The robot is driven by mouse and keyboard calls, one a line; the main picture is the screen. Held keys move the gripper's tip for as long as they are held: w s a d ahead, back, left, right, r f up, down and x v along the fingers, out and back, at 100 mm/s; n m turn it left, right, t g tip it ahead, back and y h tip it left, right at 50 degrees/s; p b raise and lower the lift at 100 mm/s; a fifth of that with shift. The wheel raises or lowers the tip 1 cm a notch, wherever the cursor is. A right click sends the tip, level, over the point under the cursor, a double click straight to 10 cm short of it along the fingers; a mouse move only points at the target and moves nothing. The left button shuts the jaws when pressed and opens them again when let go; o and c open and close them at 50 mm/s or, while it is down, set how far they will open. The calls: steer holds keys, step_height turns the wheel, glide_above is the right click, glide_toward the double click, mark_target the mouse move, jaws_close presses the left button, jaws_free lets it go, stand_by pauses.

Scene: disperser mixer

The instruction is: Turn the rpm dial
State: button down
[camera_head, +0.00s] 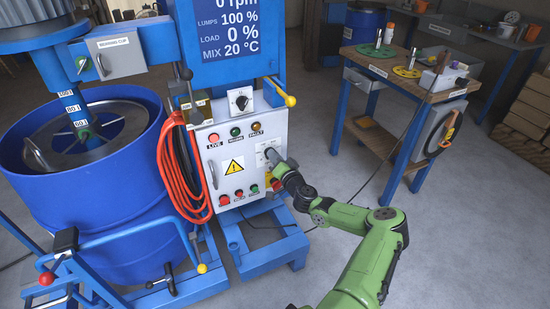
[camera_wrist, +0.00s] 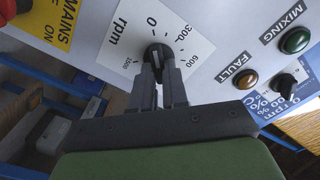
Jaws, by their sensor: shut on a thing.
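The black rpm dial (camera_wrist: 157,53) sits on a white scale plate in the wrist view, with 0, 300 and 600 marked around it. My gripper (camera_wrist: 159,66) has its two grey fingers shut on the dial's sides. The fingers hide part of the dial, so its exact pointer angle is hard to read. In the head view, my gripper (camera_head: 271,158) is at the right side of the white control panel (camera_head: 210,172) and hides the dial. The blue display (camera_head: 226,32) above reads 0 rpm, lumps 100 %, load 0 % and mix 20 °C.
Mixing (camera_wrist: 295,40) and fault (camera_wrist: 245,79) lamps and another black knob (camera_wrist: 284,87) are near my gripper. A large blue drum (camera_head: 110,215) and a coiled orange hose (camera_head: 181,170) stand left.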

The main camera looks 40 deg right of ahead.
steer(key=shift+a+f+m+p, duration=0.15)
steer(key=shift+m+p, duration=0.85)
steer(key=shift+m, duration=2.55)
steer(key=shift+d+f+m+p, duration=0.15)
steer(key=shift+m+p, duration=0.8)
steer(key=shift+m, duration=2.55)
steer(key=shift+a+f+m+p, duration=0.2)
steer(key=shift+m+p, duration=0.8)
steer(key=shift+m, duration=2.55)
steer(key=shift+d, duration=0.1)
steer(key=c, duration=1.1)
jaws_free()
steer(key=shift+c, duration=0.2)
